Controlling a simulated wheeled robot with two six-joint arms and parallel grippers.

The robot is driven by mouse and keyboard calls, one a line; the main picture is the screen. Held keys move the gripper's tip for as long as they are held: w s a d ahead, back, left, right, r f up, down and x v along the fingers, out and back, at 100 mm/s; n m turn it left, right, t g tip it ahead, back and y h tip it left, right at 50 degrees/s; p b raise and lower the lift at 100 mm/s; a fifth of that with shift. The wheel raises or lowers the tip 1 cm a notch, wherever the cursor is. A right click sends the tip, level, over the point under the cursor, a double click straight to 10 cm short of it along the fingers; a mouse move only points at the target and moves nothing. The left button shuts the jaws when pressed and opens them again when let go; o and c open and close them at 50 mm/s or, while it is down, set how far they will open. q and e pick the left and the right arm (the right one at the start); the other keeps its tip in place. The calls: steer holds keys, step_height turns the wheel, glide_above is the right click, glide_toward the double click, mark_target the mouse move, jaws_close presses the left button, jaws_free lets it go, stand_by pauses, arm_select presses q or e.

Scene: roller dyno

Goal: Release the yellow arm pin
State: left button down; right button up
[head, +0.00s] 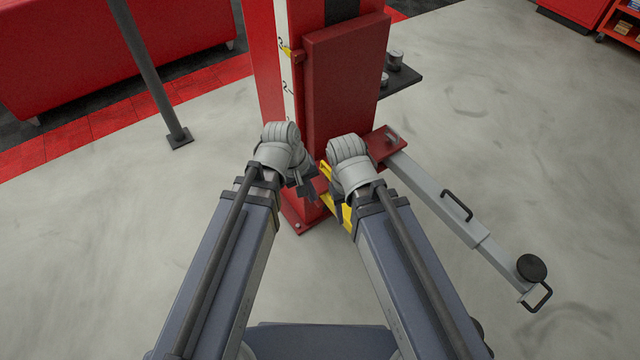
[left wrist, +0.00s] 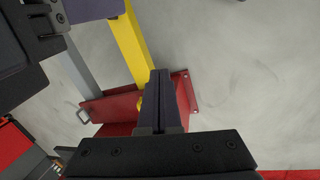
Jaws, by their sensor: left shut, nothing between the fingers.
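Yellow parts (head: 327,170) show between my two grippers at the foot of the red lift post; I cannot tell which is the arm pin. In the left wrist view a long yellow bar (left wrist: 130,42) runs down to the red base plate. My left gripper (head: 305,190) is shut and empty beside the yellow parts. In the left wrist view its fingers (left wrist: 163,85) overlap the lower end of the bar; contact cannot be told. My right gripper (head: 341,211) is just right of them, its fingers mostly hidden by its wrist.
The red lift post (head: 345,85) stands directly ahead. A grey lift arm (head: 440,200) with a handle and a round black pad (head: 531,267) reaches out to the right. A grey pole (head: 150,70) stands at left.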

arm_select(q)
steer(key=w+f+n+t+h+b, duration=0.2)
steer(key=w+f+n+h+b, duration=0.2)
steer(key=w+f+n+b, duration=0.4)
steer(key=n+t+h+b, duration=0.3)
steer(key=n+t+b, duration=0.2)
steer(key=n+b, duration=0.65)
glide_toward(327, 172)
step_height(327, 172, up, 3)
steer(key=s+a, duration=0.2)
steer(key=shift+w+a+n+p, duration=0.15)
steer(key=shift+w+n+p, duration=0.15)
steer(key=shift+n, duration=0.35)
arm_select(e)
step_height(327, 172, down, 22)
steer(key=shift+r, duration=0.15)
arm_select(q)
steer(key=shift+f, duration=0.1)
steer(key=b+x, duration=0.4)
steer(key=x, duration=0.5)
steer(key=shift+s+f+b, duration=0.1)
steer(key=shift+f+b, duration=0.15)
steer(key=shift+b, duration=0.15)
steer(key=shift+w+d+f, duration=0.15)
steer(key=shift+w+d, duration=0.1)
steer(key=shift+d, duration=0.05)
arm_select(e)
step_height(327, 172, down, 5)
steer(key=shift+d+f, duration=0.1)
